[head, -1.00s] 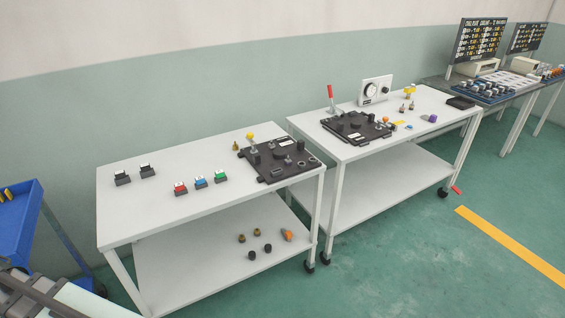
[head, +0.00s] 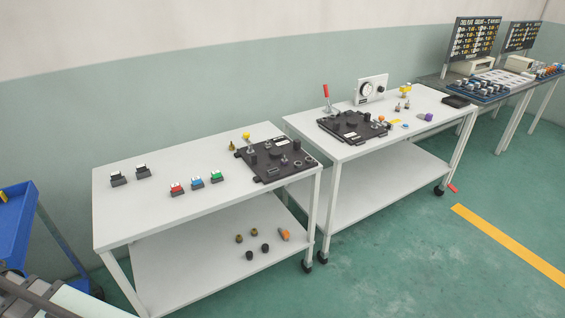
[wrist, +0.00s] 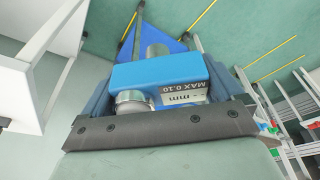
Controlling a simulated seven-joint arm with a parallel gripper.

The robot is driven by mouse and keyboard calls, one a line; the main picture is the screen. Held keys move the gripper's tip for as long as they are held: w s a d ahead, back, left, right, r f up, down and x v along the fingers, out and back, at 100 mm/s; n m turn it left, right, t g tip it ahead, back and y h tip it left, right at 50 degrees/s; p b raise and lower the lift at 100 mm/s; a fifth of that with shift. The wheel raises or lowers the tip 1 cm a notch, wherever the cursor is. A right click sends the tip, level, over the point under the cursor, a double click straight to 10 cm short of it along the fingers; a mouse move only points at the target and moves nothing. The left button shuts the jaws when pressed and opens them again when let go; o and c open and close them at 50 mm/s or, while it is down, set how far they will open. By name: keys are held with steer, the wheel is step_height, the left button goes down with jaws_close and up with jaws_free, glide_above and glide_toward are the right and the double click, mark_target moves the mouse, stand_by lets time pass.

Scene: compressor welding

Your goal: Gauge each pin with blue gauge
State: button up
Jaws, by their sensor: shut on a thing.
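In the wrist view my gripper (wrist: 158,95) is shut on a blue gauge (wrist: 150,74). The gauge is a blue block with round metal ends and a label reading "mm MAX 0.10". It is held in the air, apart from any pin. My gripper is not seen in the head view. On the near table, a black fixture plate (head: 262,176) carries several small upright parts; which of them are pins is too small to tell. A second black fixture plate (head: 337,130) with similar parts is on the far table.
Red (head: 177,189), blue (head: 197,183) and green (head: 217,177) blocks stand in a row on the near table (head: 135,212). A red-handled lever (head: 326,91) and a dial box (head: 371,89) stand on the far table. A blue cart (head: 18,225) is at the left.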

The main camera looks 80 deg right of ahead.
steer(key=shift+c, duration=0.4)
steer(key=s+d+r+m+h, duration=0.1)
steer(key=s+d+m, duration=0.25)
steer(key=d, duration=1.05)
steer(key=s+d+m, duration=0.2)
steer(key=s+d, duration=0.2)
steer(key=d, duration=1)
steer(key=s+d+r+m+h, duration=0.1)
steer(key=s+d+m, duration=0.25)
steer(key=d, duration=1.05)
steer(key=s+d+r+m+g, duration=0.1)
steer(key=s+d+m, duration=0.3)
steer(key=s+d, duration=0.7)
steer(key=s+d+r+m+g, duration=0.1)
steer(key=s+d+r+m, duration=0.2)
steer(key=s+d, duration=0.9)
steer(key=s+d+r+m+g+h, duration=0.1)
steer(key=s+d+m, duration=0.4)
steer(key=s+d, duration=0.6)
steer(key=shift+s+d+r+g, duration=0.45)
steer(key=shift+d+r, duration=0.4)
steer(key=shift+d, duration=3.65)
steer(key=shift+f, duration=0.1)
